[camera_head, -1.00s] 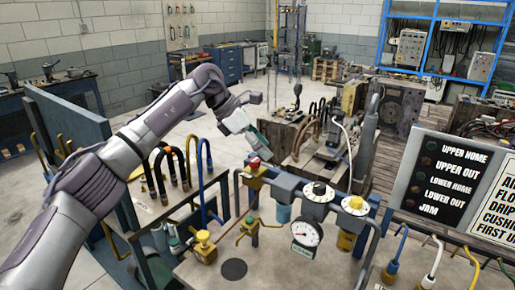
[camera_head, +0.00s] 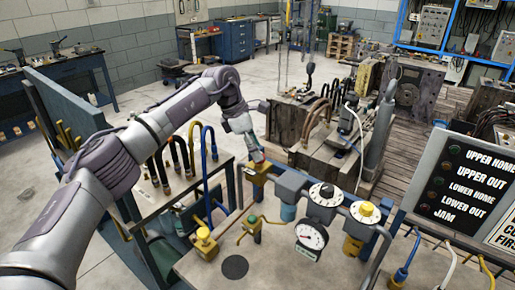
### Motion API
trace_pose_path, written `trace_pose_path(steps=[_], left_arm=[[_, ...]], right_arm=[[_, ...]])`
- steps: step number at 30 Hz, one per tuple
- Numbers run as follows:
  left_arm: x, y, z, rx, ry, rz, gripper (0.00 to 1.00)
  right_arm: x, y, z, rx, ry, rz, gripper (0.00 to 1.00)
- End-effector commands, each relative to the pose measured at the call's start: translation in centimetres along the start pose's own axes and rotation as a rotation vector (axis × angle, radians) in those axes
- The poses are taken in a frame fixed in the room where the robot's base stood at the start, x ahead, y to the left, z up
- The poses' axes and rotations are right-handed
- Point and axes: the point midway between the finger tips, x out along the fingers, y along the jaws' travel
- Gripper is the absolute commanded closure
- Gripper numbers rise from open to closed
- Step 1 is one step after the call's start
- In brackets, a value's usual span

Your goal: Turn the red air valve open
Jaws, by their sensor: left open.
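The red air valve (camera_head: 258,157) sits on a yellow valve body (camera_head: 258,172) at the left end of the blue-grey air unit on the workbench. Only a little of the red shows, as my gripper covers most of it. My left gripper (camera_head: 253,152) is open and points down at the valve, with its fingertips right at the red part. I cannot tell whether they touch it or reach around both sides. My right gripper is out of view.
Bent hoses (camera_head: 178,165) stand to the left. Yellow fittings (camera_head: 204,240) rise from the bench in front. A sign panel (camera_head: 465,185) stands at right.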

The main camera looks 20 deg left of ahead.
Motion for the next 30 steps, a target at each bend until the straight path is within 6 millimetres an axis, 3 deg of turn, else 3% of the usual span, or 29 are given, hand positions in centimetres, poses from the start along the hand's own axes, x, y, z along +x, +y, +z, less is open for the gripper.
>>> trace_pose_path(steps=[2,5,15,26,30], left_arm=[[0.8,0.0,0.0,-0.001,0.001,-0.001,0.40],[1.6,0.0,0.0,-0.001,0.001,0.000,0.40],[2.0,0.0,0.0,0.000,0.000,0.001,0.40],[2.0,0.0,0.0,0.000,0.000,0.001,0.99],[2.0,0.0,0.0,-0.005,0.000,0.003,0.99]], right_arm=[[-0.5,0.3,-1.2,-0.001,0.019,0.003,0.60],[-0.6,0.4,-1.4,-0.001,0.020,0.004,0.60],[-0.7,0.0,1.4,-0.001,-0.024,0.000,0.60],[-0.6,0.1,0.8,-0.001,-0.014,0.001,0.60],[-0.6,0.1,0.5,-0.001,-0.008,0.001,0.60]])
